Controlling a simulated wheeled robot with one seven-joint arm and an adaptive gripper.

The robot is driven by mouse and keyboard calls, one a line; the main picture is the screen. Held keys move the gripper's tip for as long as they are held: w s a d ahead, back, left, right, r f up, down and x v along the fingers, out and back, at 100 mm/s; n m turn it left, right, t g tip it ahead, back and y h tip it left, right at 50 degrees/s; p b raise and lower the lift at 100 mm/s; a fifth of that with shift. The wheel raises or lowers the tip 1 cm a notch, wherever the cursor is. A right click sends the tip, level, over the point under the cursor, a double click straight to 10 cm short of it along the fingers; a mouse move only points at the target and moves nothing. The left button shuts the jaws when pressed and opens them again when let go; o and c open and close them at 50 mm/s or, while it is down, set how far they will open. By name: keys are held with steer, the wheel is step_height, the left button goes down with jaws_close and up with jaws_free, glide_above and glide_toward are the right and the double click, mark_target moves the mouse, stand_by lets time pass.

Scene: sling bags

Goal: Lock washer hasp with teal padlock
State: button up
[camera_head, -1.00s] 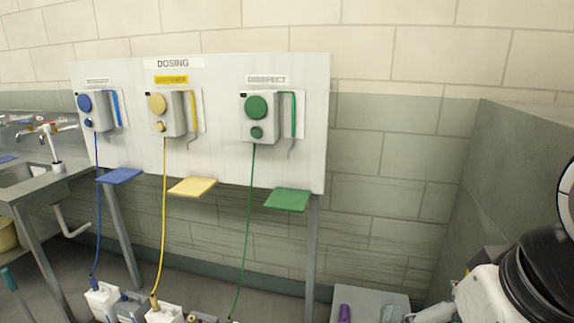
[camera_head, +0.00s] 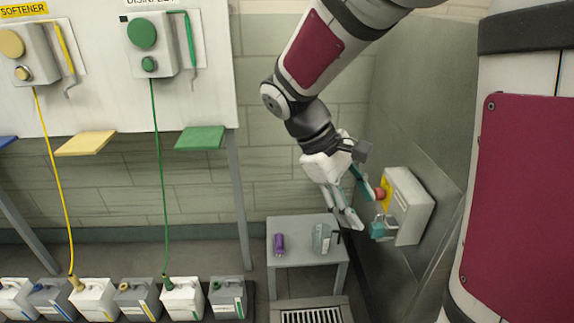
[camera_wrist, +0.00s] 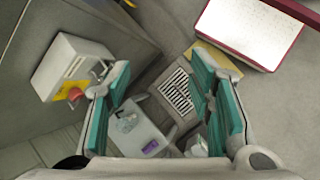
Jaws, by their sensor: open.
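A light grey box (camera_head: 408,205) with a red knob (camera_head: 380,193) on a yellow plate is fixed to the grey panel at the right. A small teal item (camera_head: 383,229), which looks like the padlock, is at the box's lower front. I cannot tell if it is fastened there. My gripper (camera_head: 358,200) is open with nothing between its teal-padded fingers, just left of the box. In the wrist view the box (camera_wrist: 72,62) is left of the fingers, and the left finger may hide the padlock. A metal fitting (camera_wrist: 99,70), perhaps the hasp, shows on it.
A small grey table (camera_head: 300,260) below holds a purple item (camera_head: 279,244) and a pale clear item (camera_head: 320,240). A floor grate (camera_head: 310,315) lies in front. Several jugs (camera_head: 95,298) stand at lower left. The grey panel (camera_head: 400,110) is close beside the arm.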

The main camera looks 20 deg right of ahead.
steer(key=w+d+f+n+g+h+b, duration=0.1)
steer(key=w+d+f+n+h+b, duration=0.1)
steer(key=w+f+h, duration=0.3)
steer(key=w+d+f+n+g+b, duration=0.1)
steer(key=w+d+f+n+g, duration=0.1)
steer(key=w+f, duration=0.35)
steer(key=n+t+h+b, duration=0.1)
steer(key=n+h+b, duration=0.3)
steer(key=n+h, duration=0.25)
glide_toward(372, 226)
steer(key=shift+m, duration=0.45)
steer(key=x, duration=1)
steer(key=shift+d+f, duration=0.15)
steer(key=shift+d, duration=0.15)
jaws_close()
